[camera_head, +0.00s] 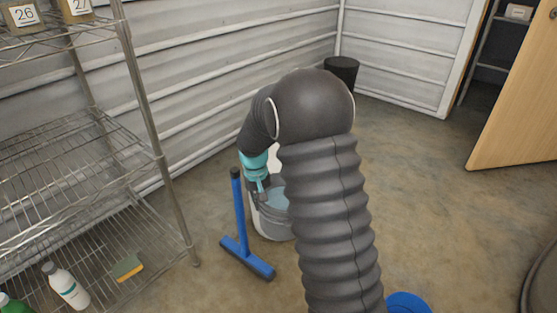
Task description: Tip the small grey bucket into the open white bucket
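A pale grey-white bucket (270,224) stands on the floor just left of my arm, which hides its right side. Its upper part shows a light bluish area. A small white patch shows above it beside my arm, too covered to name. My gripper (262,186) points down at the bucket's upper left rim, below the teal wrist. Its fingers are small and partly hidden, so I cannot tell whether they are open or hold anything. I see only one bucket clearly and cannot tell a separate small grey bucket from an open white one.
A blue squeegee-like tool (240,225) stands close to the bucket's left. A wire shelf (80,195) with bottles and a sponge (127,268) fills the left. A black bin (342,69) stands at the back. A blue round object (408,303) is at the bottom.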

